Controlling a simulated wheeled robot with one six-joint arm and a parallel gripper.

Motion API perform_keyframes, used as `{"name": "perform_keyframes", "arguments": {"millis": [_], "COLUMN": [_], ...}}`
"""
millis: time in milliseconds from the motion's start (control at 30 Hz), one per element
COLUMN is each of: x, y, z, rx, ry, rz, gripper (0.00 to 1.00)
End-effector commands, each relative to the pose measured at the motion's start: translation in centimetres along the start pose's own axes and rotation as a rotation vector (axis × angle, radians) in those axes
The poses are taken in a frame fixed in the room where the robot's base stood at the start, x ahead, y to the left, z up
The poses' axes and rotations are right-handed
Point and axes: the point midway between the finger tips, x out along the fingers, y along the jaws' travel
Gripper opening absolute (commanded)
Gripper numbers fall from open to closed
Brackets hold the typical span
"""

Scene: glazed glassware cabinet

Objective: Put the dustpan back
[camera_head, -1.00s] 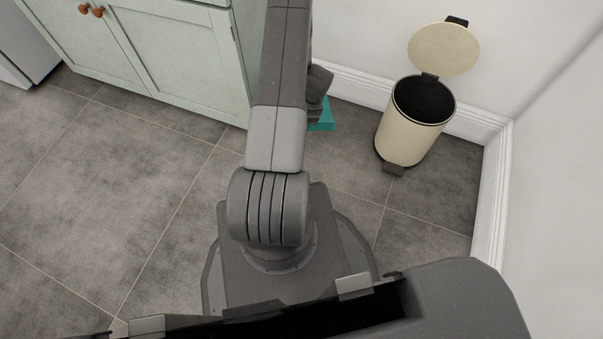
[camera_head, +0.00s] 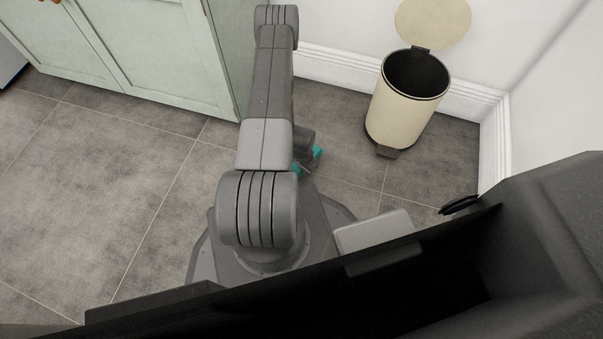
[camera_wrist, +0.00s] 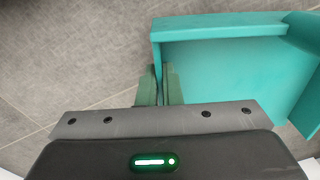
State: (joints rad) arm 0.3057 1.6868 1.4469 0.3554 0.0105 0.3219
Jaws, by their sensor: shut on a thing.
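The teal dustpan (camera_wrist: 225,62) fills the right side of the wrist view, with its raised rim towards the top. My gripper (camera_wrist: 160,85) is shut on the dustpan, its two narrow fingers close together at the pan's left edge. The exact point of contact is hard to see. In the head view, only small teal bits of the dustpan (camera_head: 318,152) show beside my arm. The rest of the pan and the fingertips are hidden behind my arm there.
A cream pedal bin (camera_head: 402,108) with its lid up stands near the back wall on the right. A pale green cabinet (camera_head: 150,60) stands at the back left. The grey tiled floor (camera_head: 100,190) at the left is clear. A white wall with a baseboard closes the right side.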

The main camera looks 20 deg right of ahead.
Motion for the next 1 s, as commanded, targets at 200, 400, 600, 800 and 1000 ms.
{"name": "perform_keyframes", "arguments": {"millis": [200,400,600,800,1000], "x": [3.0,3.6,3.9,3.8,3.8], "y": [0.0,0.0,0.0,0.0,0.0], "z": [0.0,0.0,0.0,0.0,0.0], "rx": [0.0,0.0,0.0,0.001,0.001], "ry": [-0.001,0.0,0.0,-0.001,-0.001], "rz": [0.001,0.0,0.0,0.0,0.0], "gripper": [0.0,0.0,0.0,0.27,0.27]}}
